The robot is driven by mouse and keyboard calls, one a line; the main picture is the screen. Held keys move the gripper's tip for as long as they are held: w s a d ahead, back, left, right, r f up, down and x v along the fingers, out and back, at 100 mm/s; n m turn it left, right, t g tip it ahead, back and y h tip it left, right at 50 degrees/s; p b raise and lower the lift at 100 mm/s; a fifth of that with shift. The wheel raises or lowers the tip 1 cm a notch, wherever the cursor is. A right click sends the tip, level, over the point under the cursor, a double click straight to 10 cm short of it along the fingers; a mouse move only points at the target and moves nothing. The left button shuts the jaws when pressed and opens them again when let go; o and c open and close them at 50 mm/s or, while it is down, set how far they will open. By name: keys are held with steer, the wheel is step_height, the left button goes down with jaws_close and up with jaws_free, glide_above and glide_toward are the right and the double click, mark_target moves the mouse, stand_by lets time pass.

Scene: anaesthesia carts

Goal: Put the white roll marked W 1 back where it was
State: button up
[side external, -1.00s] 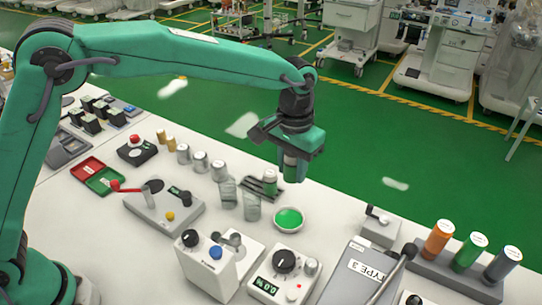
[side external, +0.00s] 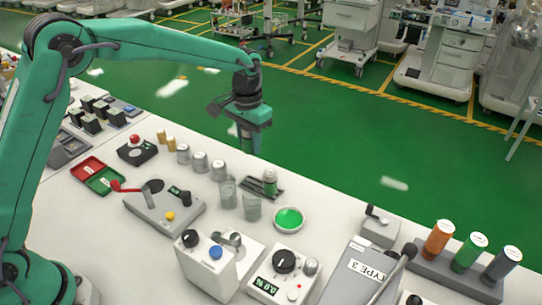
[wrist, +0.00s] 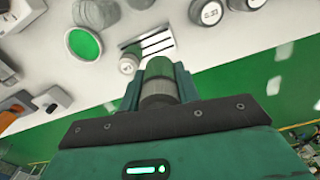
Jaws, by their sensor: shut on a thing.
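My gripper (side external: 245,146) is raised at the far edge of the white table, above and behind the row of short cylinders. Three short grey-white cylinders (side external: 200,162) stand in a row on the table. A dark slotted rack (side external: 257,182) lies to their right, with a green and white cylinder (side external: 270,182) at it. The rack (wrist: 157,38) also shows in the wrist view.
A green-filled dish (side external: 289,219), clear cups (side external: 252,206) and a grey lever box (side external: 165,206) stand nearby. Red and green trays (side external: 97,175) lie at left. A rack with orange, green and grey cylinders (side external: 468,250) is at right. Green floor lies beyond the table edge.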

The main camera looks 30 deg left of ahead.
mark_target(252, 183)
steer(key=shift+f, duration=5.65)
steer(key=shift+f, duration=0.1)
steer(key=o, duration=0.7)
step_height(252, 183, up, 12)
steer(key=shift+f, duration=0.1)
steer(key=shift+r, duration=0.2)
steer(key=shift+r, duration=0.15)
